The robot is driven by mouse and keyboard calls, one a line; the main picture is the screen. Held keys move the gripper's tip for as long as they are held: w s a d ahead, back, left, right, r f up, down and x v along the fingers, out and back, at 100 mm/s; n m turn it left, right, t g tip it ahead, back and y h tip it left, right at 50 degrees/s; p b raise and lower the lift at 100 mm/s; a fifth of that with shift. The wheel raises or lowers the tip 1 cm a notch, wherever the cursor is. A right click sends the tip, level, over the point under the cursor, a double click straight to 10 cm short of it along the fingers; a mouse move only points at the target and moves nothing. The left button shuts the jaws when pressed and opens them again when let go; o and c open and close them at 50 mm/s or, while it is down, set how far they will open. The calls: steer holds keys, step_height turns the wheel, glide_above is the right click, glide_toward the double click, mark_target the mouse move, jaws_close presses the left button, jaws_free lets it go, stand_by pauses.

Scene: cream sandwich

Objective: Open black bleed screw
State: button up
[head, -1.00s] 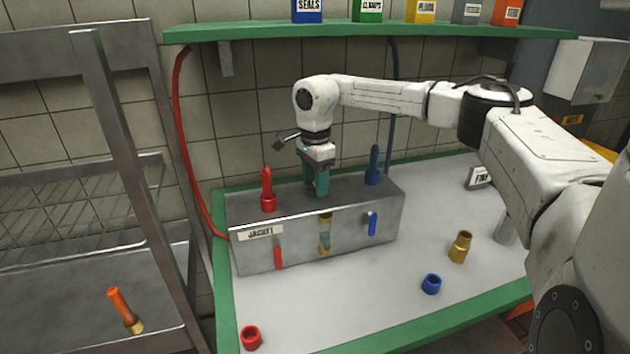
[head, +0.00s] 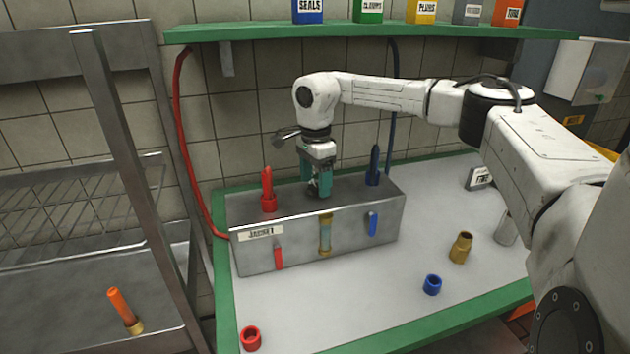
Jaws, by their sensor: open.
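My gripper (head: 318,188) points straight down over the top of the grey metal box labelled "JACKET" (head: 300,247), between the red fitting and the blue fitting. Its teal fingers are apart, with a small dark shape (head: 313,188) low between them. This may be the black bleed screw, but it is too small and too covered by the fingers to be sure. I cannot tell whether the fingers touch it. A red fitting (head: 267,190) stands upright on the box top at left, and a dark blue one (head: 374,167) at right.
The box front has a red lever (head: 278,257), a sight glass (head: 325,235) and a blue lever (head: 373,224). A brass fitting (head: 461,247), blue ring (head: 432,285) and red ring (head: 250,338) lie on the bench. A green shelf (head: 390,30) hangs above.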

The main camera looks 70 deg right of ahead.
mark_target(315, 188)
step_height(315, 188, up, 10)
steer(key=b, duration=0.1)
steer(key=shift+r, duration=0.15)
stand_by(3.1)
